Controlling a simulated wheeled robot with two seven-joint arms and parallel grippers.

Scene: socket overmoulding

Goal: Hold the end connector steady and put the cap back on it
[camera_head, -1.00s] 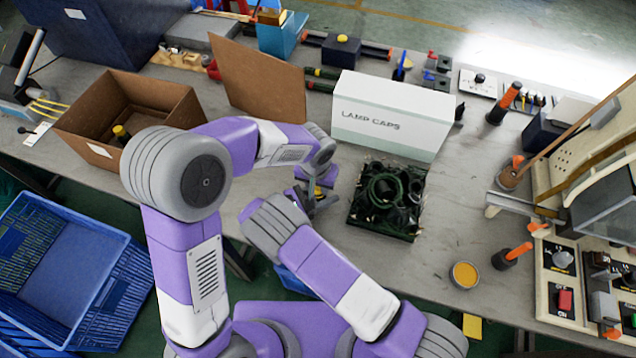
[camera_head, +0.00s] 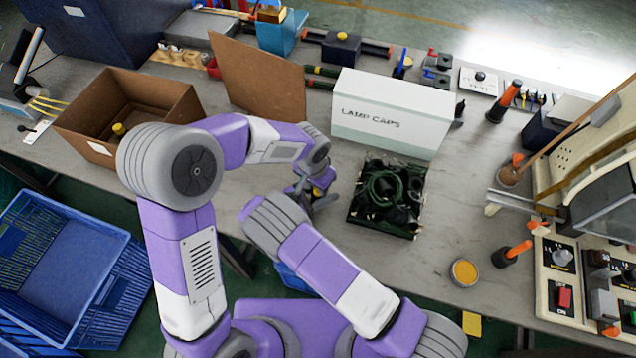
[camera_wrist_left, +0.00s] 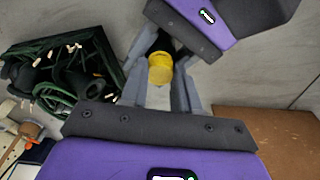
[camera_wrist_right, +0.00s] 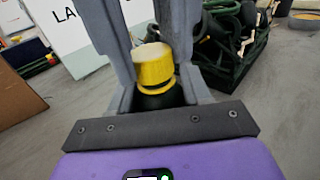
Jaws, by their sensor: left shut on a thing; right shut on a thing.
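The yellow cap (camera_wrist_right: 153,66) sits at the end of the black end connector (camera_wrist_right: 158,98) in the right wrist view, in line with it and at or very near it. My right gripper (camera_head: 319,199) is shut on the connector body. My left gripper (camera_wrist_left: 159,76) faces it and is shut on the cap, which also shows in the left wrist view (camera_wrist_left: 160,69). The connector's dark body (camera_wrist_left: 162,42) shows beyond the cap there. Fingers hide parts of both, so I cannot tell whether the cap is fully seated. In the head view the arms partly hide the pieces.
A black tray of dark cables and fittings (camera_head: 355,222) lies just right of the grippers. Behind it stands the white LAMP CAPS box (camera_head: 390,112). An open cardboard box (camera_head: 165,105) stands left. Bare table (camera_head: 450,215) lies right of the tray.

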